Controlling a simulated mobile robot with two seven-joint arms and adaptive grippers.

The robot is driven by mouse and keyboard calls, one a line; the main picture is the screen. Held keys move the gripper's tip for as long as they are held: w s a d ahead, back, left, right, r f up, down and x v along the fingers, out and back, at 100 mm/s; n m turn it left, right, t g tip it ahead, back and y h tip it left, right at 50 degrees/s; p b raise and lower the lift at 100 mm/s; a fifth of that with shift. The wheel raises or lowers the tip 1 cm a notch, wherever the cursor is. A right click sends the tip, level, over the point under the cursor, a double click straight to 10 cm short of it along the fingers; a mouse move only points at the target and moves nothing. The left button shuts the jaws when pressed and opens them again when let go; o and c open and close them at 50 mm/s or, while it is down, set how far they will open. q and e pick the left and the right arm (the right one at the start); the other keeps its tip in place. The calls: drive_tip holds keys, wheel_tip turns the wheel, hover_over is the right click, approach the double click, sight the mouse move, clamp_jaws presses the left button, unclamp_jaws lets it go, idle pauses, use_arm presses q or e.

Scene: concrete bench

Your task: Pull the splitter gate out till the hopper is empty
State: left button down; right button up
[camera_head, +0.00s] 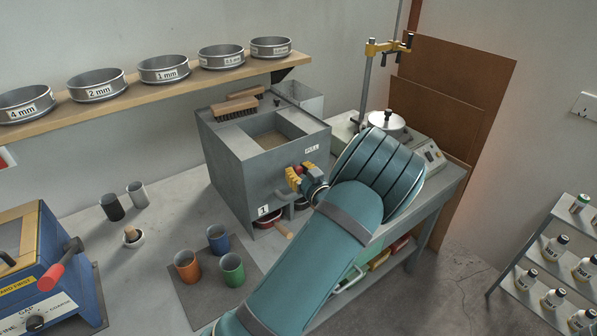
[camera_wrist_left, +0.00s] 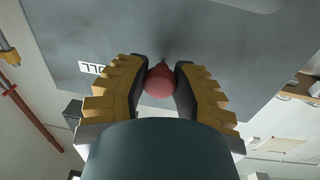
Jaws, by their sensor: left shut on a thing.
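The grey splitter box (camera_head: 232,165) stands on the bench, with the hopper opening (camera_head: 269,139) in its top; light brown grain lies inside, its depth hard to judge. A PULL label (camera_head: 312,149) is on its front face; it also shows in the left wrist view (camera_wrist_left: 92,69). My left gripper (camera_head: 298,174) is at that face, its yellow fingers shut on the red gate knob (camera_wrist_left: 159,82). The knob sits between both fingertips in the left wrist view. The gate plate itself is hidden. My right gripper is not in view.
Orange (camera_head: 187,267), blue (camera_head: 217,240) and green (camera_head: 232,270) cups stand on a dark mat in front. A brush (camera_head: 236,109) lies on the splitter top. A balance (camera_head: 432,155) stands right. Sieves (camera_head: 163,69) line the shelf above. Bench left of the splitter is partly clear.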

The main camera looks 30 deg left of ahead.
use_arm(q)
drive_tip(key=v, duration=0.4)
drive_tip(key=shift+d, duration=0.45)
drive_tip(key=shift+w+f, duration=0.1)
drive_tip(key=c, duration=0.7)
unclamp_jaws()
drive_tip(key=v, duration=1.2)
